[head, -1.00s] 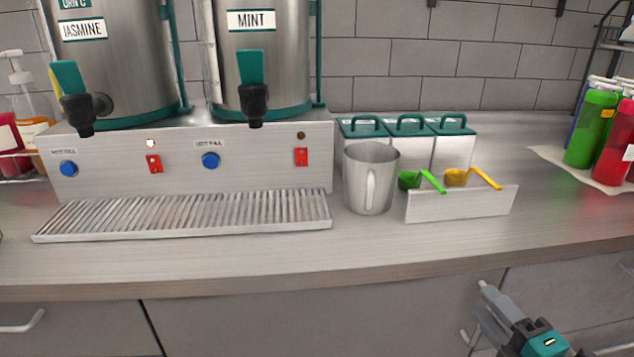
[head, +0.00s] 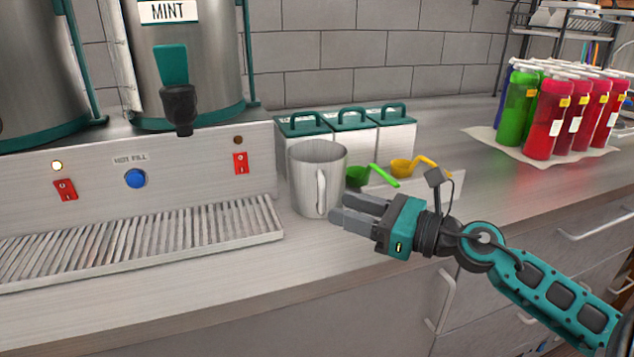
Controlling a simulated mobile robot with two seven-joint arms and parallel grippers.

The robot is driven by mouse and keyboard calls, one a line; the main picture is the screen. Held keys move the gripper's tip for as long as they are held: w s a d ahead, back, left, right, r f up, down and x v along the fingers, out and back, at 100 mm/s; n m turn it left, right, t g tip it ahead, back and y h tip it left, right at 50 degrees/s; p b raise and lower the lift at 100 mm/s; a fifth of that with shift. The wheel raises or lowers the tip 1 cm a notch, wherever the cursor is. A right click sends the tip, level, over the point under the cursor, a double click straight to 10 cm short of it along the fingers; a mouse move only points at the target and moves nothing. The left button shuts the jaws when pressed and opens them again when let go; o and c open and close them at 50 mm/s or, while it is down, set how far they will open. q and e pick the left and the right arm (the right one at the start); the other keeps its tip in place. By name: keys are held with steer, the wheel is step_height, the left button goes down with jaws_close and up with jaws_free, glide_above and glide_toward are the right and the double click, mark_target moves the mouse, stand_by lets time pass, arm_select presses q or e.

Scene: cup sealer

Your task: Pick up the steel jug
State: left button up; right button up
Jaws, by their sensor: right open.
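The steel jug (head: 306,174) stands upright on the counter, just right of the urn stand, with its handle facing me. My right gripper (head: 337,209) is close to the jug's right side by the handle, its grey fingers pointing left towards it. The gripper is open and holds nothing. I cannot tell whether a fingertip touches the handle. My left gripper is not in view.
Three white canisters with green lids (head: 352,130) stand behind the jug. A green scoop (head: 371,176) and a yellow scoop (head: 413,166) rest in a low holder to its right. A slatted drip tray (head: 140,243) lies left. Bottles (head: 560,110) stand far right.

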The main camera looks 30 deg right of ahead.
mark_target(322, 196)
steer(key=shift+d+p+x, duration=0.15)
steer(key=shift+p+x, duration=0.2)
steer(key=shift+x, duration=0.85)
steer(key=shift+d+p+x, duration=0.2)
steer(key=shift+p+x, duration=0.1)
steer(key=shift+x, duration=1.7)
steer(key=shift+c, duration=0.3)
jaws_close()
